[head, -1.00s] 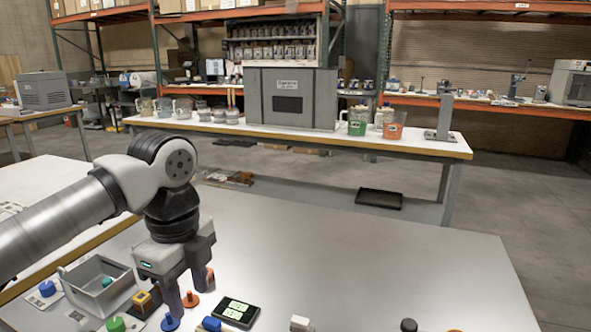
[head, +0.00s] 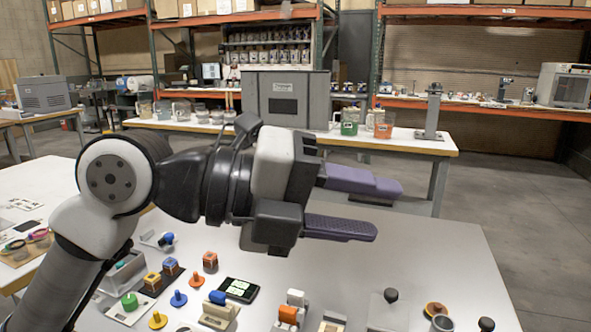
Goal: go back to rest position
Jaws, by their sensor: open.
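My gripper (head: 372,208) is in the middle of the head view, raised above the near table. Its two purple-grey fingers point to the right and stand apart with nothing between them, so it is open and empty. My arm comes up from the lower left and bends at a joint on the left. No object touches the fingers. The arm hides part of the near table and part of the long bench behind.
A grey cabinet (head: 287,98) stands on the bench behind.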

